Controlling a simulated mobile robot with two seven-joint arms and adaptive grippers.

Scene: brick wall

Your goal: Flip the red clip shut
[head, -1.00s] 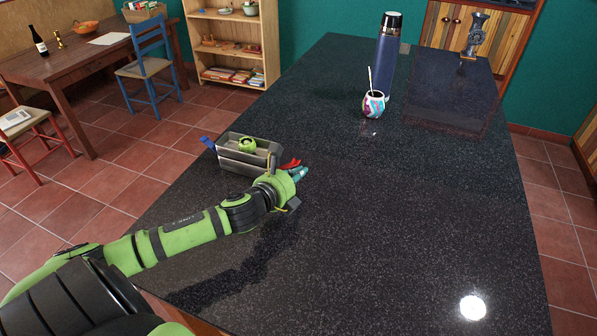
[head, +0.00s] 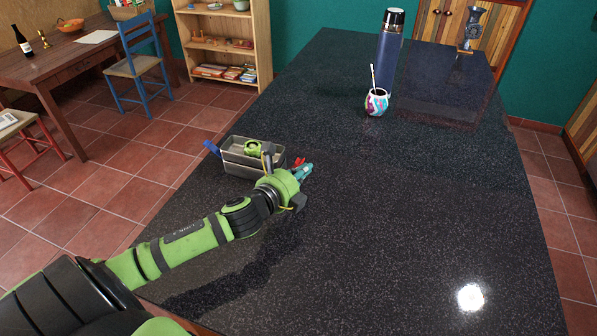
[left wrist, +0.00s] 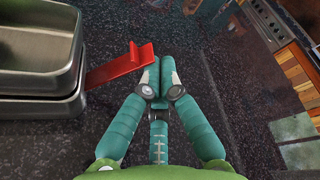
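A grey two-tier metal box (head: 240,167) stands on the dark counter, left of centre in the head view. Its tiers also show at the left of the left wrist view (left wrist: 40,83). The red clip (left wrist: 122,66) sticks out from the box's right side with a raised lip at its outer end. In the head view the red clip (head: 299,162) shows just behind my fingers. My left gripper (left wrist: 160,76) has its teal fingertips together, empty, right beside the clip's outer end; I cannot tell whether they touch. My right gripper is not in view.
A blue clip (head: 211,148) sticks out at the box's left side, and a green item (head: 253,148) sits at its top. A patterned cup with a straw (head: 376,103) and a blue flask (head: 390,55) stand farther back. The counter's (head: 400,210) right and front are clear.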

